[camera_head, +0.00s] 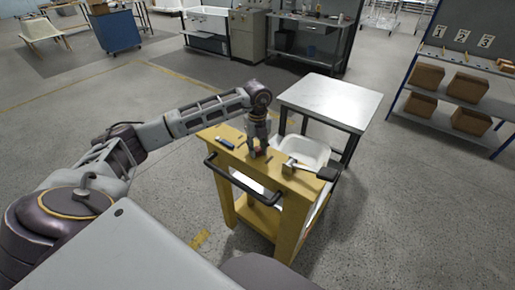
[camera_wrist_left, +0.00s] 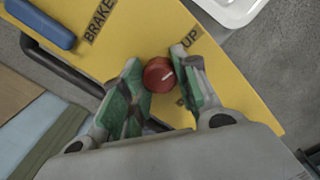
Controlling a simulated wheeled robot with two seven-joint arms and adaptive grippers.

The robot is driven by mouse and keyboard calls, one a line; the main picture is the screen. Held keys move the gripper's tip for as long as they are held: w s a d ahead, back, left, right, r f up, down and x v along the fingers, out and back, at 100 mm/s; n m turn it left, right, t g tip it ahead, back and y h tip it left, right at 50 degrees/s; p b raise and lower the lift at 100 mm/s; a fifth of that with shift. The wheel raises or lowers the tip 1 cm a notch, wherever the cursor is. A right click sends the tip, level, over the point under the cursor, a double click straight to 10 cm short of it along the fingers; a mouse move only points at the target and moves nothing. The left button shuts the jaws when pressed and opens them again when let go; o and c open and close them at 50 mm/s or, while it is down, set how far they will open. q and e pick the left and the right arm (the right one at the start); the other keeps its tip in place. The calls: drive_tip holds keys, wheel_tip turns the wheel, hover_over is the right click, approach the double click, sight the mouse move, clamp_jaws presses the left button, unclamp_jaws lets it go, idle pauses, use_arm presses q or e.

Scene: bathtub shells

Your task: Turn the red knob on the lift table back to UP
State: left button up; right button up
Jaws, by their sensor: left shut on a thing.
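The yellow lift table (camera_head: 284,191) stands in front of me, with a flat yellow top. The red knob (camera_wrist_left: 158,74) sits on that top, with a short white mark on its face that points roughly to the right and a little up in the left wrist view. The UP label (camera_wrist_left: 190,38) is above and right of it; another label below is mostly hidden by a finger. My left gripper (camera_wrist_left: 160,88) has its green-padded fingers on both sides of the knob, shut on it. In the head view this gripper (camera_head: 258,148) points down and mostly covers the knob.
A blue lever (camera_wrist_left: 40,22) lies by the BRAKE label (camera_wrist_left: 98,20). A black push handle (camera_head: 241,180) runs along the near side. A metal piece (camera_head: 289,165) and black pad are at the right end. A white tub (camera_head: 316,151) and grey table (camera_head: 331,100) stand behind.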

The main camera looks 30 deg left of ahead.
sight(257, 148)
use_arm(q)
drive_tip(key=shift+r+n, duration=0.1)
drive_tip(key=shift+n, duration=0.4)
drive_tip(key=o, duration=1)
drive_tip(key=shift+o, duration=0.2)
wheel_tip(257, 148, up, 12)
idle(0.4)
idle(0.5)
